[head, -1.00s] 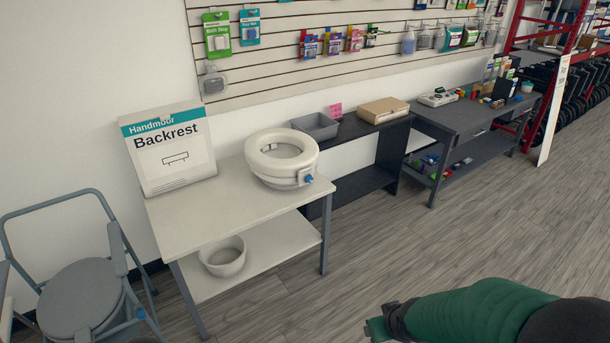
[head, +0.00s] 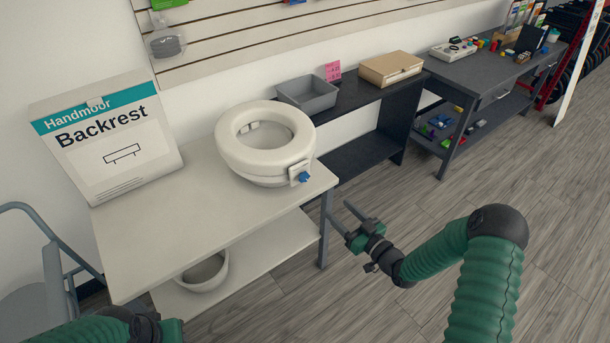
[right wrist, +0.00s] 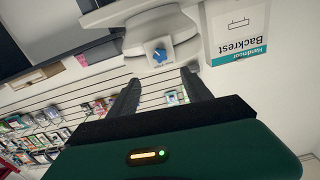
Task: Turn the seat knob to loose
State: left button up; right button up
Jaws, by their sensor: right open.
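The white raised toilet seat (head: 240,157) sits on the pale table. Its blue knob (head: 304,177) is on a small white plate at the front right of the seat. In the right wrist view, which is upside down, the knob (right wrist: 160,56) shows ahead between the finger directions. My right gripper (head: 338,210) is open and empty, in front of and below the knob, apart from it, by the table's right corner. It also shows in the right wrist view (right wrist: 160,78). My left gripper (head: 170,331) is at the bottom edge, its fingers hidden.
The pale table (head: 155,230) has a Backrest box (head: 110,135) at its left and a white pot (head: 205,271) on its lower shelf. A grey tray (head: 307,95) and brown box (head: 391,69) stand on the dark bench behind. The floor at right is clear.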

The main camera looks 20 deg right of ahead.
aim_at(306, 179)
jog(key=b+x, duration=0.1)
jog(key=x, duration=1.4)
jog(key=shift+f, duration=0.1)
jog(key=shift+w+a, duration=0.25)
jog(key=shift+w, duration=0.1)
jog(key=shift+d, duration=0.15)
grip_shut()
pick_arm(q)
jog(key=shift+s+a+f, duration=0.15)
jog(key=shift+a+f, duration=0.05)
jog(key=shift+f, duration=0.25)
